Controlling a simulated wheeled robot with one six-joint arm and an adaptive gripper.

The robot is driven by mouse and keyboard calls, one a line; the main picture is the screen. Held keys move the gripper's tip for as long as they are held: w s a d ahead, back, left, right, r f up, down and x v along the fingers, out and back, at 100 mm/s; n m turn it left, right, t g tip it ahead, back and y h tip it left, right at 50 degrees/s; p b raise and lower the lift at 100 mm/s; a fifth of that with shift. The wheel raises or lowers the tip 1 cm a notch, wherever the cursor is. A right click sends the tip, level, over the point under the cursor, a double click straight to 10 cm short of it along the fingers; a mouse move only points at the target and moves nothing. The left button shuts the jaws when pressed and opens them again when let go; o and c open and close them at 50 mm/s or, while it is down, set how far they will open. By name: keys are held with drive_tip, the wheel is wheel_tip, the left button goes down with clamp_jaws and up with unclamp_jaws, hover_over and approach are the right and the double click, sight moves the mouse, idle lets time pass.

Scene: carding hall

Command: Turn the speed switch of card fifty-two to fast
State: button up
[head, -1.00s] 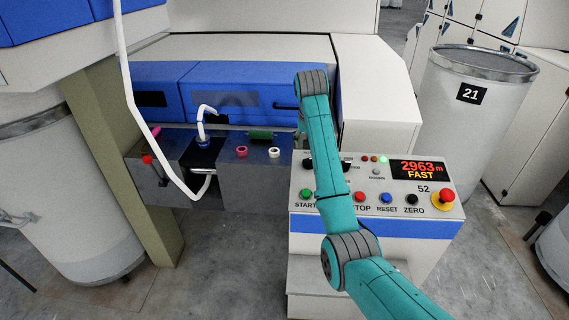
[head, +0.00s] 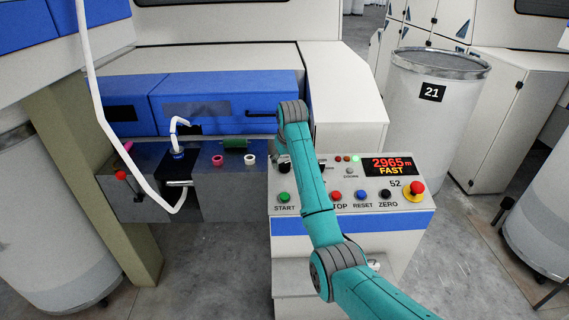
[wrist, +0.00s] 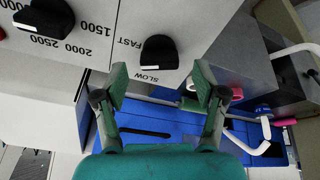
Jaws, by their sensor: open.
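The control panel of card 52 (head: 400,225) stands under my arm in the head view. Its display (head: 388,166) reads 2965 m and FAST. The speed switch, a black knob (wrist: 158,50) between the labels FAST and SLOW, shows in the wrist view. Its white mark is on the side by SLOW, but its exact pointing is hard to tell. My gripper (wrist: 161,72) is open and empty, its two fingers apart on either side of and short of the knob, not visibly touching it. In the head view my arm hides the gripper and part of the panel.
A second black knob (wrist: 42,18) with a number scale is at the wrist view's upper left. Start (head: 284,197), reset (head: 361,195) and red emergency (head: 415,188) buttons sit on the panel. Can 21 (head: 430,110) stands behind right. Floor to the right is partly clear.

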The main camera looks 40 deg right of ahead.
drive_tip(key=shift+x, duration=1.15)
drive_tip(key=c, duration=1.1)
drive_tip(key=shift+m+h, duration=0.3)
drive_tip(key=shift+m, duration=2.2)
drive_tip(key=shift+c, duration=0.2)
drive_tip(key=o, duration=1.1)
drive_tip(key=shift+o, duration=0.2)
drive_tip(key=shift+r, duration=0.1)
drive_tip(key=v, duration=1.1)
drive_tip(key=shift+a+r, duration=0.2)
drive_tip(key=shift+r, duration=0.2)
